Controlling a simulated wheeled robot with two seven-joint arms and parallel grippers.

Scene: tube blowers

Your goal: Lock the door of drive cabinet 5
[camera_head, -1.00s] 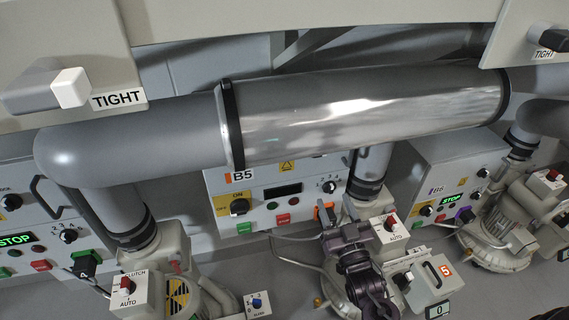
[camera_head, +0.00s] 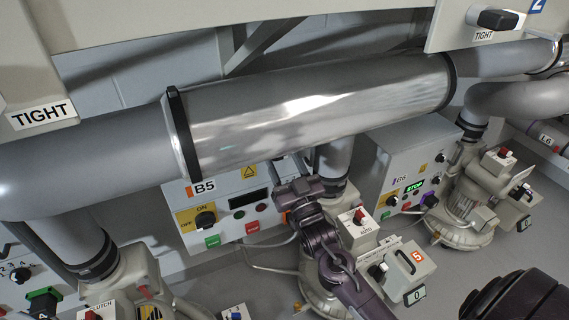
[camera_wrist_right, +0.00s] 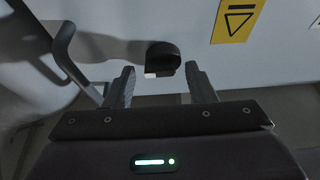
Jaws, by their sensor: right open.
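Drive cabinet 5 (camera_head: 222,225), the grey box labelled B5, stands behind the big pipe in the head view. Its front has a black ON/OFF rotary switch (camera_head: 205,219) on a yellow plate, a dark display and coloured buttons. My right gripper (camera_head: 287,190) is at the right part of this front and covers what lies there. In the right wrist view my right gripper (camera_wrist_right: 160,82) is open and empty. A dark rounded knob (camera_wrist_right: 163,57) on a pale panel shows between and just beyond its fingertips, with no visible contact. My left gripper is not in view.
In the wrist view a yellow triangle label (camera_wrist_right: 238,18) is right of the knob and a bar handle (camera_wrist_right: 68,55) is at left. The large pipe (camera_head: 310,110) passes above the cabinet. The blower marked 5 (camera_head: 402,268) stands at its lower right; cabinet B6 (camera_head: 400,160) is further right.

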